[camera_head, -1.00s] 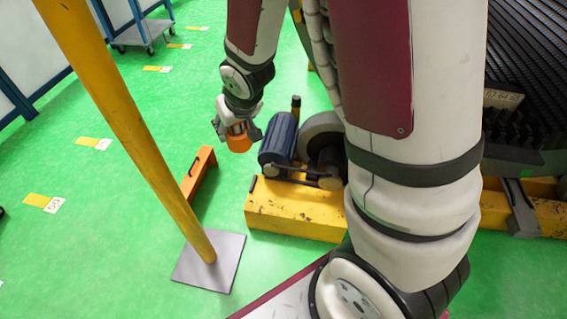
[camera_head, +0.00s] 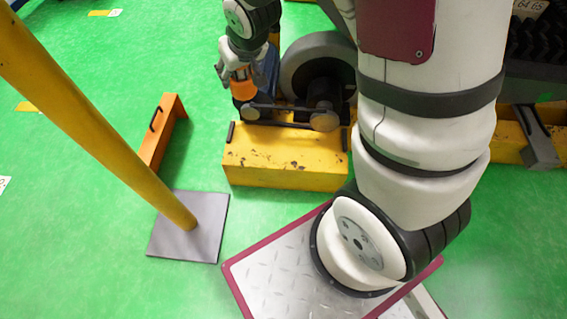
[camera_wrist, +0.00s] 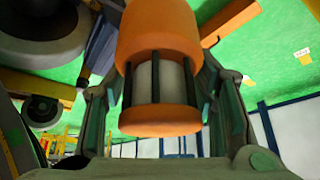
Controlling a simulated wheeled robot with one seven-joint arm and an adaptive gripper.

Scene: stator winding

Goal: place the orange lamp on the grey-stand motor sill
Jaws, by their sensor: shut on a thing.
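The orange lamp (camera_head: 243,90) is held in my gripper (camera_head: 238,84). In the wrist view the lamp (camera_wrist: 160,35) is a wide orange cylinder with a pale core, dark bars and an orange end disc; the fingers (camera_wrist: 163,85) flank it. In the head view the lamp appears in front of the blue motor, over the left back part of the yellow motor sill (camera_head: 285,165). Whether it touches the sill or motor is unclear. The sill's worn top is bare toward the front.
A grey wheel (camera_head: 305,62) and a shaft stand at the sill's back. A yellow post (camera_head: 95,120) rises from a grey plate (camera_head: 210,215) to the left front. An orange bracket (camera_head: 162,135) stands on the green floor between post and sill.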

